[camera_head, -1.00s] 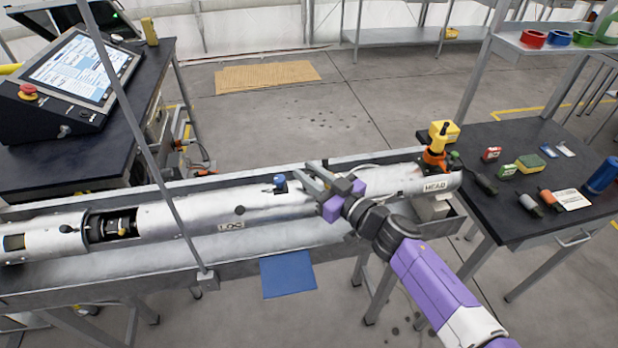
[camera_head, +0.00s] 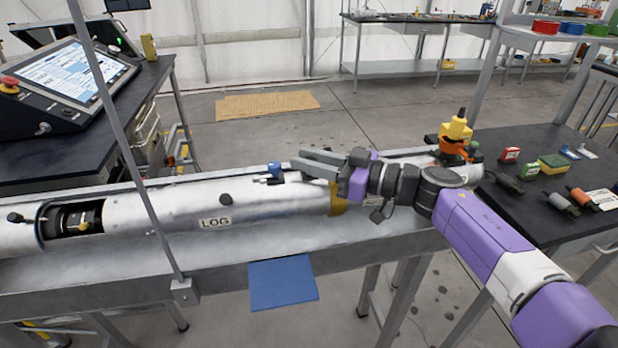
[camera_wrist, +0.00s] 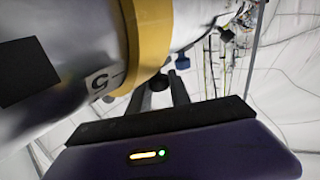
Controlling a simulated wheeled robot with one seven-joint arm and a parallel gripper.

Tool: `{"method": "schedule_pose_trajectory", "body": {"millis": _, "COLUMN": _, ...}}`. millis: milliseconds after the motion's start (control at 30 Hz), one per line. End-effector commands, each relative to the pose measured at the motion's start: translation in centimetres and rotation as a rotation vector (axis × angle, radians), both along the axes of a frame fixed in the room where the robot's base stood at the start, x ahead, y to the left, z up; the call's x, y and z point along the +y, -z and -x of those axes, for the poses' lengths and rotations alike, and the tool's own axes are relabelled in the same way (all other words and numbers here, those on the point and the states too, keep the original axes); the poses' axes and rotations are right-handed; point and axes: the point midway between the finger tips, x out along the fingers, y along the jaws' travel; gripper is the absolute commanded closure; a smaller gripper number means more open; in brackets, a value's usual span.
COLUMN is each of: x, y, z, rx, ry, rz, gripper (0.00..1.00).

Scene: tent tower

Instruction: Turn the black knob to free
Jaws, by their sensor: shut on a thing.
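My gripper (camera_head: 298,165) reaches in from the right, low over the top of the silver tube (camera_head: 175,203). Its fingers are closed at a small blue-topped knob (camera_head: 274,169) on the tube's far upper side. In the wrist view a dark blue piece (camera_wrist: 158,82) shows between the fingertips, and a dark round piece (camera_wrist: 182,62) sits just beyond them; the grip is partly hidden. A black knob (camera_head: 226,200) stands on the tube above the LOG label (camera_head: 216,223), apart from my gripper. Another black knob (camera_head: 15,217) is at the far left, by the tube's opening.
A yellow band (camera_head: 338,197) rings the tube below my gripper. A thin grey post (camera_head: 122,150) rises in front of the tube. An orange and yellow tool (camera_head: 455,135) stands at the right. A blue sheet (camera_head: 283,283) hangs at the trough's front.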

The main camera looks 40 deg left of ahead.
Motion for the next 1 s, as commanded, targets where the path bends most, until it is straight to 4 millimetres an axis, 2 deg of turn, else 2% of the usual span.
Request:
{"method": "schedule_pose_trajectory", "body": {"millis": 33, "x": 0.09, "y": 0.66, "z": -0.09, "rx": -0.002, "ry": -0.007, "rz": 0.001, "gripper": 1.00}}
{"method": "schedule_pose_trajectory", "body": {"millis": 833, "x": 0.17, "y": 0.09, "z": 0.12, "rx": 0.000, "ry": -0.058, "rz": 0.002, "gripper": 1.00}}
{"method": "schedule_pose_trajectory", "body": {"millis": 867, "x": 0.17, "y": 0.09, "z": 0.12, "rx": 0.000, "ry": -0.058, "rz": 0.002, "gripper": 0.72}}
{"method": "schedule_pose_trajectory", "body": {"millis": 933, "x": 0.17, "y": 0.08, "z": 0.13, "rx": 0.000, "ry": -0.059, "rz": 0.001, "gripper": 0.58}}
{"method": "schedule_pose_trajectory", "body": {"millis": 1000, "x": 0.15, "y": 0.07, "z": 0.12, "rx": 0.000, "ry": -0.059, "rz": 0.001, "gripper": 0.55}}
